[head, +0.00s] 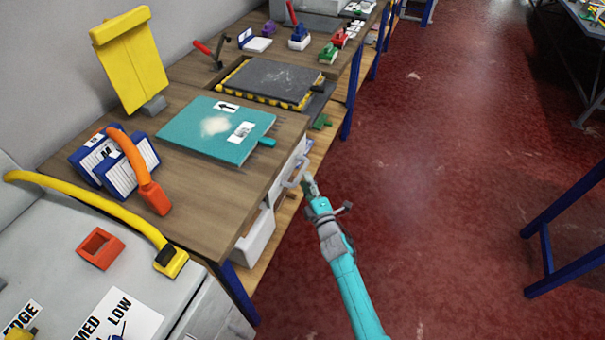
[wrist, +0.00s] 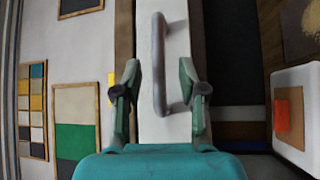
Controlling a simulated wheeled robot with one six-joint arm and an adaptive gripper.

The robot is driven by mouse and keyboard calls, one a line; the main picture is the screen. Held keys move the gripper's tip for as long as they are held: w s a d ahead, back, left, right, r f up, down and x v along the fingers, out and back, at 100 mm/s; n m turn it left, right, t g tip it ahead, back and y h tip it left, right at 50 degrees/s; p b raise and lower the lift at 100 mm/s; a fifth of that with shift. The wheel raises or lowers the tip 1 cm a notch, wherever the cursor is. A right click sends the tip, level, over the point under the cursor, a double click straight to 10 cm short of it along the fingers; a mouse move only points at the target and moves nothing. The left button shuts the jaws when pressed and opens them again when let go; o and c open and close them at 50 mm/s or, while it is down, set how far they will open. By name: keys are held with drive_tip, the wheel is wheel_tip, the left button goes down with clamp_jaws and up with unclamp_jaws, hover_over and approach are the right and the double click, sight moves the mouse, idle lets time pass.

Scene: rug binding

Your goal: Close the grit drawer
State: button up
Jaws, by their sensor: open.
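A white drawer front (head: 277,187) with a pale bar handle (head: 296,171) shows under the front edge of the wooden bench in the head view. No label on it is readable, and how far it stands out is unclear. My gripper (head: 309,184) is right at the handle. In the wrist view the grey bar handle (wrist: 158,62) on the white front (wrist: 178,128) lies between the two spread fingers of my gripper (wrist: 159,72). The fingers are open, with space on both sides of the handle. Contact cannot be told.
A second white drawer or bin (head: 254,243) hangs lower, nearer the blue bench leg (head: 238,288). A grey cabinet (head: 60,255) stands left. The red floor (head: 425,190) is mostly clear.

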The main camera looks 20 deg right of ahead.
drive_tip(key=s, duration=0.6)
drive_tip(key=shift+s+f, duration=0.3)
drive_tip(key=shift+f, duration=0.1)
